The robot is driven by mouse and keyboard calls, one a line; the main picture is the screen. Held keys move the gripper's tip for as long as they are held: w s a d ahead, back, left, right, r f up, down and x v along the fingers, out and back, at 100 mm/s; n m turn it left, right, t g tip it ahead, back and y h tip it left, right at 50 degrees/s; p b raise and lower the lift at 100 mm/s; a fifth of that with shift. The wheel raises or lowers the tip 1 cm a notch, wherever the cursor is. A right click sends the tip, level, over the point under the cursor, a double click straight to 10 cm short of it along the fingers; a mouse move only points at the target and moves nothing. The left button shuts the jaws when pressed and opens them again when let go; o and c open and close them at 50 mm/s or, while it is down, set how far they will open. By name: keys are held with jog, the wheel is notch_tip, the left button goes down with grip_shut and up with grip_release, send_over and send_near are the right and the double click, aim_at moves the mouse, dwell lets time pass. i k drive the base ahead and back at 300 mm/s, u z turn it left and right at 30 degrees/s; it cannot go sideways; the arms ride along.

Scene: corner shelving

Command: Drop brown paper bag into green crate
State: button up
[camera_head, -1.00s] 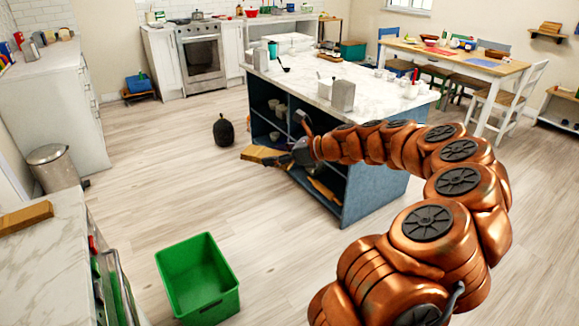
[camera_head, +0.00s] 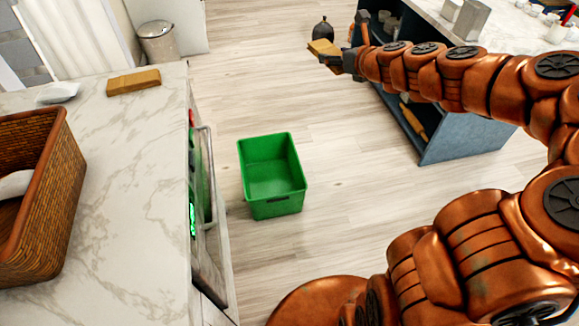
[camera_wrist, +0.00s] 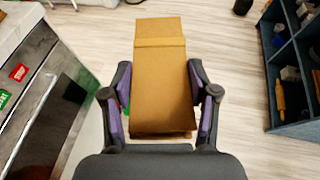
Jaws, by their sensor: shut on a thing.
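The brown paper bag (camera_wrist: 160,88) is held between the two fingers of my gripper (camera_wrist: 160,110) in the wrist view. In the head view the bag (camera_head: 322,47) sticks out to the left of my gripper (camera_head: 345,58), beside the blue island. The green crate (camera_head: 272,180) stands on the floor, open at the top and empty, nearer than the bag and to its lower left.
A marble counter (camera_head: 130,200) with a wicker basket (camera_head: 62,215) and another brown packet (camera_head: 133,82) stands left of the crate. The blue island (camera_head: 450,145) is on the right. A dark round object (camera_head: 323,31) is behind the bag. Floor between is clear.

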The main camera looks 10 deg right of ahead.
aim_at(275, 185)
jog(key=z, duration=1.2)
jog(key=i, duration=2.45)
jog(key=u, duration=3.85)
